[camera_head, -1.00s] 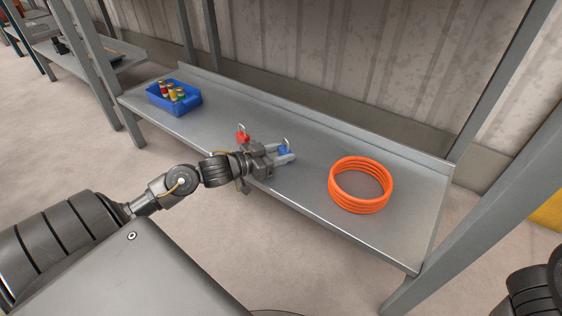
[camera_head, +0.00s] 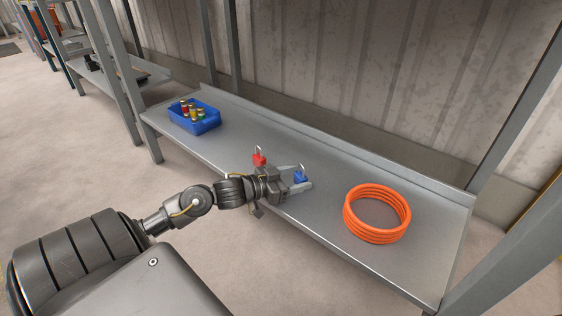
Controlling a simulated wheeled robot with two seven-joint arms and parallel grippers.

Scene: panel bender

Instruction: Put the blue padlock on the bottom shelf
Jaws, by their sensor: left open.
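A blue padlock (camera_head: 301,176) with a silver shackle stands on the grey metal shelf (camera_head: 325,213), near its middle. My left gripper (camera_head: 303,179) reaches over the shelf's front edge with its fingers apart, one on either side of the blue padlock's body. I cannot tell whether a finger touches it. A red padlock (camera_head: 260,159) stands just left of the blue one, behind the gripper's palm, and its lower part is partly hidden. My right gripper does not show.
A coiled orange hose (camera_head: 377,213) lies on the shelf to the right. A blue bin (camera_head: 195,117) with several small coloured cylinders stands at the left end. Grey rack posts (camera_head: 500,262) rise at both ends, and a ribbed wall is behind.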

